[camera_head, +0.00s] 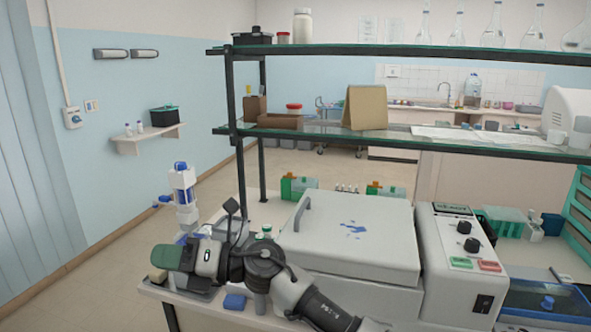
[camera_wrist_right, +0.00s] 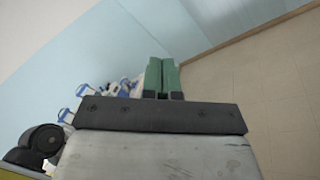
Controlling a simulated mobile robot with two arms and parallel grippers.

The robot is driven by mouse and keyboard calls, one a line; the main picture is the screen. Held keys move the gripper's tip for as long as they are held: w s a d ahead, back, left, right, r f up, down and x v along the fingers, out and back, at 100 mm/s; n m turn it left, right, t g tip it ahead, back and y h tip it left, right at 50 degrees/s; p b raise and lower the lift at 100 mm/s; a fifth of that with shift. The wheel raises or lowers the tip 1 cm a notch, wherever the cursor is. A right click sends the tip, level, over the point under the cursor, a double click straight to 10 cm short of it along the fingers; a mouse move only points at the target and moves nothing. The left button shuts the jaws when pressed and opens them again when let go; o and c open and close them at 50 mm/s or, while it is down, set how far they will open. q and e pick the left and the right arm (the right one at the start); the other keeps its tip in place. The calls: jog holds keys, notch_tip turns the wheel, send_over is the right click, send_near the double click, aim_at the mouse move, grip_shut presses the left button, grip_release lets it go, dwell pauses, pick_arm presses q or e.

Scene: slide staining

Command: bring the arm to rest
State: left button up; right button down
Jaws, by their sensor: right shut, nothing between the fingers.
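My right arm reaches in from the bottom of the head view and bends left over the front left part of the bench. My right gripper (camera_head: 166,258) is at its left end, near the bench's left edge. In the right wrist view its two green fingers (camera_wrist_right: 162,76) lie side by side, shut with nothing between them. My left gripper is not in view.
A white-lidded machine (camera_head: 350,232) and a control box (camera_head: 462,258) stand right of the arm. A blue-and-white dispenser (camera_head: 183,190) stands behind the gripper. A blue block (camera_head: 235,301) lies nearby. A shelf (camera_head: 400,143) spans behind. Open floor (camera_head: 60,300) lies left.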

jog(key=w+d+f+m+t+h, duration=0.25)
jog(key=d+m+t, duration=0.55)
jog(key=m, duration=0.4)
jog(key=w+d+f+m+t+h, duration=0.1)
jog(key=d+f+m+t+h, duration=0.2)
jog(key=d+m+t, duration=0.55)
jog(key=s+d+f+m+g+h, duration=0.1)
jog(key=s+d+f+m+h, duration=0.2)
jog(key=d+f+m+h, duration=0.4)
jog(key=s+d+f+m+h, duration=0.3)
jog(key=d+f+m+h, duration=0.2)
jog(key=d+f+m, duration=0.35)
jog(key=s+d+f+m+g+h, duration=0.1)
jog(key=s+d+f+m+g, duration=0.2)
jog(key=s, duration=0.6)
jog(key=s+d+f+m+g, duration=0.1)
jog(key=s+d+f+g, duration=0.35)
jog(key=s, duration=0.35)
jog(key=s+d+f+m+g+h, duration=0.1)
jog(key=s+d+f+m+g, duration=0.2)
jog(key=s, duration=0.6)
notch_tip(320, 180, down, 24)
jog(key=g, duration=0.2)
jog(key=s+d+f+n+g, duration=0.1)
jog(key=s+d+f, duration=0.1)
jog(key=s+f, duration=1.4)
jog(key=shift+s+d+f, duration=0.2)
jog(key=shift+d+f, duration=0.05)
jog(key=shift+f, duration=0.7)
